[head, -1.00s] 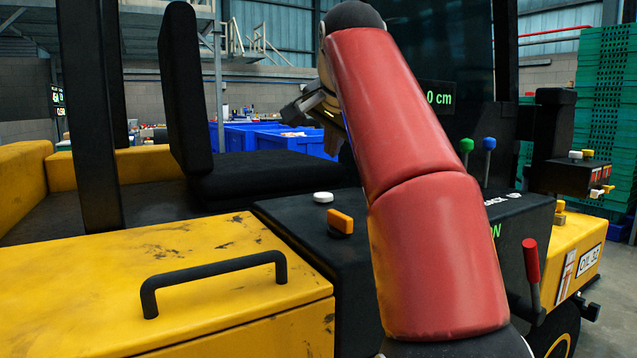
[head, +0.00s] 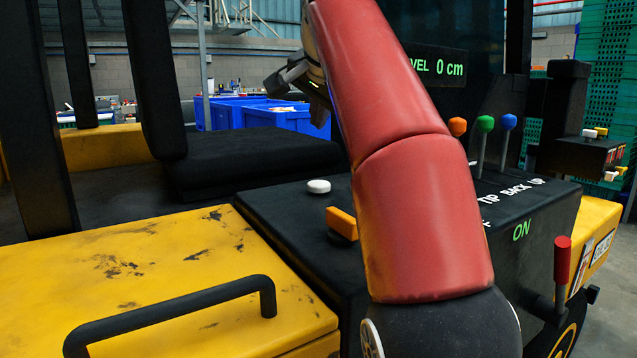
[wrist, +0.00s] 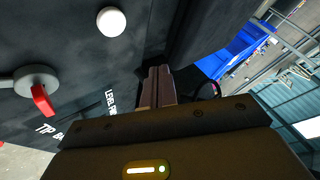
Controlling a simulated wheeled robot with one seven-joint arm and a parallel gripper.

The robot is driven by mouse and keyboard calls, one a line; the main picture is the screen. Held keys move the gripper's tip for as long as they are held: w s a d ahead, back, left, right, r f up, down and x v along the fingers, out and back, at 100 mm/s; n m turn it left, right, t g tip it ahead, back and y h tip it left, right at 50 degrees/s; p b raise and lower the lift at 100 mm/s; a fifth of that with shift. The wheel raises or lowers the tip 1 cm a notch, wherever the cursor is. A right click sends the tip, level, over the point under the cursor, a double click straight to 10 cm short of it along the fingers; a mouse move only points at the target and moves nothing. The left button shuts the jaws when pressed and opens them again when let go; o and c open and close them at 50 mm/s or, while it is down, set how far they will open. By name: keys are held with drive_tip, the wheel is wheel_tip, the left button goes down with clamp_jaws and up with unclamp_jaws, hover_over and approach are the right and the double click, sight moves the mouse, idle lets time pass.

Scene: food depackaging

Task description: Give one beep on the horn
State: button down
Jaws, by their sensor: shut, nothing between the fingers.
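A white round button (head: 318,186) sits on top of the black console (head: 290,225) beside the seat. It shows in the wrist view as a white dome (wrist: 111,21). No horn label is readable near it. My gripper (head: 272,86) is raised above the seat, apart from the console, partly hidden by my red arm. In the wrist view my gripper (wrist: 158,75) has its fingers together and empty, with the white button up and left of the tips.
An orange switch (head: 341,223) stands just in front of the button. Orange, green (head: 485,124) and blue levers rise behind my arm. A red-handled lever (head: 562,260) is at the right. A black handle (head: 170,312) crosses the yellow cover. The black seat (head: 250,160) lies behind.

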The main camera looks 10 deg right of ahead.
drive_tip(key=b, duration=0.3)
hover_over(319, 185)
wheel_tip(319, 185, down, 7)
drive_tip(key=shift+r, duration=0.1)
drive_tip(key=shift+f+b, duration=0.35)
drive_tip(key=shift+f, duration=0.4)
idle(1.3)
drive_tip(key=shift+f+b, duration=0.3)
drive_tip(key=shift+f, duration=0.1)
drive_tip(key=shift+f+b, duration=0.4)
drive_tip(key=shift+f, duration=0.1)
idle(0.5)
drive_tip(key=shift+r, duration=0.1)
drive_tip(key=shift+r+p, duration=0.8)
drive_tip(key=shift+p, duration=0.2)
